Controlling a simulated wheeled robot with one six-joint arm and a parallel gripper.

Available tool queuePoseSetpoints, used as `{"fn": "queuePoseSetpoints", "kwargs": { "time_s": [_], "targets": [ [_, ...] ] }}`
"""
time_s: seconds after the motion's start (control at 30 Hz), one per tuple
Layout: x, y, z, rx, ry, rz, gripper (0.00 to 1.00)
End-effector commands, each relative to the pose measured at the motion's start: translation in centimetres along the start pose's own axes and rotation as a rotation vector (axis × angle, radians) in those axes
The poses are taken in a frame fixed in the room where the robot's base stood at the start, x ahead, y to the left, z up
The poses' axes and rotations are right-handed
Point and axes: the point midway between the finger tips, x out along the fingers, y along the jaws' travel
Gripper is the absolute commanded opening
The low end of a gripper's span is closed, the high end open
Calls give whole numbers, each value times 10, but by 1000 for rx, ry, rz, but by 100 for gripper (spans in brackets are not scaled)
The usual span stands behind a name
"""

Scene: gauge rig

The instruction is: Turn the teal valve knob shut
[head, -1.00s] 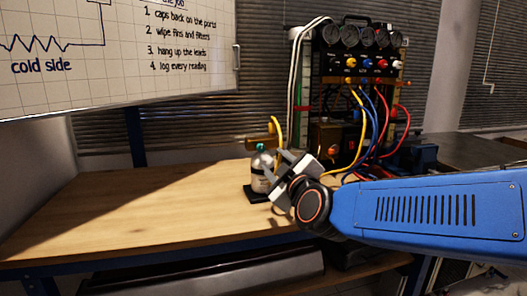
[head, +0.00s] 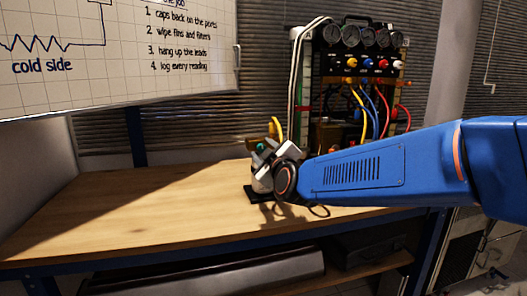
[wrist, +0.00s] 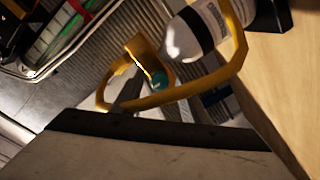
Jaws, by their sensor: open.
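The teal knob (head: 261,147) sits on top of a small white bottle (head: 257,181) that stands on a black base on the bench. My gripper (head: 265,153) is open at the bottle's top, with its jaws around or just beside the knob; I cannot tell whether they touch it. In the wrist view the teal knob (wrist: 158,81) shows small, partly hidden behind a yellow hose loop (wrist: 190,92). The white bottle (wrist: 202,30) with its dark band and label lies beyond it. A dark finger shows just left of the knob in that view.
The yellow hose (head: 276,127) rises close behind the bottle. A gauge rig (head: 357,60) with coloured ports and yellow, blue and red hoses stands behind my arm to the right. The wooden bench (head: 140,215) is clear to the left. A whiteboard (head: 120,50) hangs above.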

Motion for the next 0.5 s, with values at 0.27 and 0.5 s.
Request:
{"fn": "queuePoseSetpoints", "kwargs": {
  "time_s": [0.27, 0.5],
  "targets": [
    [0, 0, 0, 0, 0, 0, 24],
    [0, 0, 0, 1, 0, 0, 0]
  ]
}}
